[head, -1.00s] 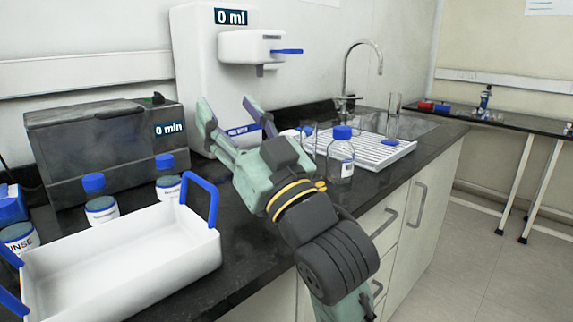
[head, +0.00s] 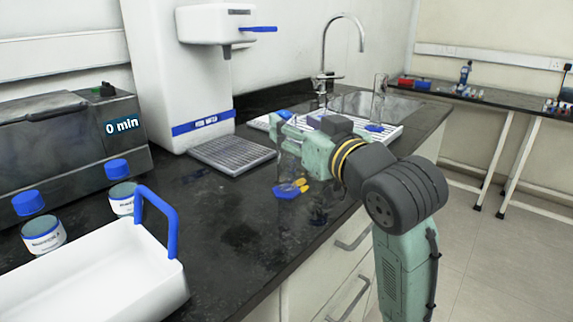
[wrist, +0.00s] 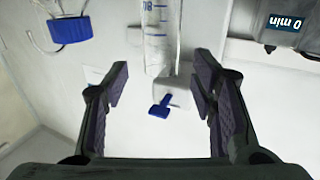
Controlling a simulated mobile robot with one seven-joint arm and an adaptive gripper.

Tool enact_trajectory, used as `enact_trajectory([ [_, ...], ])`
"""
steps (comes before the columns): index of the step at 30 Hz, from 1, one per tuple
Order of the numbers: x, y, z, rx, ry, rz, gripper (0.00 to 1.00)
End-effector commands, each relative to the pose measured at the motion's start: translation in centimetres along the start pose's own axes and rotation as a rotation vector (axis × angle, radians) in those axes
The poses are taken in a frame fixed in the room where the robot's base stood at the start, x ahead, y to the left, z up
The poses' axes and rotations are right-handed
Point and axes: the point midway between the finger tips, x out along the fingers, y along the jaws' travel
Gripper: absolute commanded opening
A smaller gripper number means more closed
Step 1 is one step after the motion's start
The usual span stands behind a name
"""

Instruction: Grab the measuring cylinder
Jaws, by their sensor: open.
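The measuring cylinder (wrist: 160,35) is clear, with blue graduation marks, and shows at the top middle of the wrist view. One end lies between my open fingertips (wrist: 160,75), with a gap on either side. In the head view its blue base (head: 286,193) stands on the dark counter below my gripper (head: 279,128). My gripper hides much of the clear body there. Another tall clear cylinder (head: 380,93) with a blue base stands on the white drying rack at the back.
A water dispenser (head: 172,70) with a grey drip grille (head: 235,153) stands left of my gripper. A white tray (head: 90,262) with blue handles is at the front left. Blue-capped jars (head: 43,232) and a grey bath (head: 70,140) are behind it.

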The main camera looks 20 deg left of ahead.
Motion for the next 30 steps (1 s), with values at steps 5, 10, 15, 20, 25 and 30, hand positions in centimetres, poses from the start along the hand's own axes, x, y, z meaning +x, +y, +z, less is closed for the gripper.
enact_trajectory([
  [5, 2.9, -0.2, 0.1, 0.003, -0.002, -0.003, 0.52],
  [10, 4.0, -0.1, 0.2, 0.001, 0.000, -0.001, 0.52],
  [15, 4.0, -0.1, 0.3, 0.001, 0.000, 0.000, 0.52],
  [20, 4.0, -0.1, 0.2, 0.000, 0.000, 0.000, 0.43],
  [25, 4.0, -0.1, 0.2, 0.000, 0.001, 0.000, 0.32],
  [30, 4.0, -0.1, 0.2, 0.000, 0.001, 0.000, 0.20],
])
